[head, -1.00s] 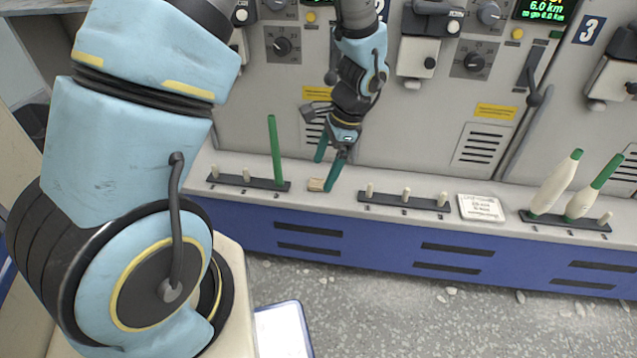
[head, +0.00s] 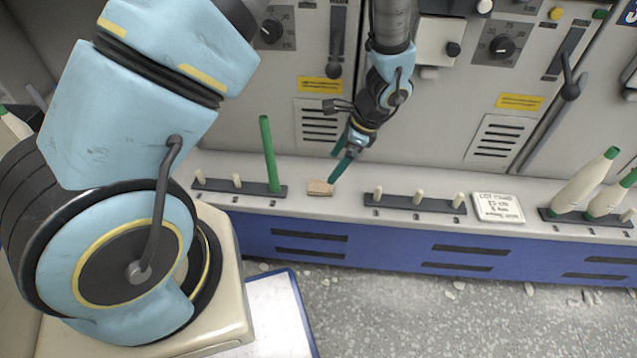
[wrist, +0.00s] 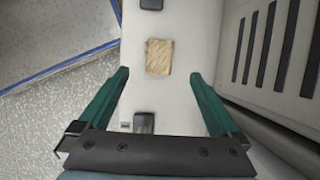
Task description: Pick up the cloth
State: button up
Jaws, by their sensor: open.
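The cloth (head: 320,188) is a small tan folded piece lying flat on the pale ledge, between two dark peg racks. In the wrist view the cloth (wrist: 159,57) lies ahead of the fingertips, roughly midway between them and apart from both. My gripper (head: 341,166) has green fingers pointing down, just above and to the right of the cloth in the head view. It is open and empty. In the wrist view my gripper (wrist: 160,76) shows both fingers spread wide, with bare ledge between them.
A dark rack (head: 240,187) with a tall green rod (head: 269,153) stands left of the cloth. Another peg rack (head: 412,203) and a white card (head: 498,208) lie to the right. The grey machine panel (head: 420,120) rises close behind. Two cream bobbins (head: 586,182) stand far right.

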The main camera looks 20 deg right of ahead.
aim_at(322, 184)
jog(key=b+x, duration=0.1)
jog(key=x, duration=0.7)
jog(key=shift+s+f, duration=0.1)
jog(key=shift+f, duration=0.05)
jog(key=c, duration=1.4)
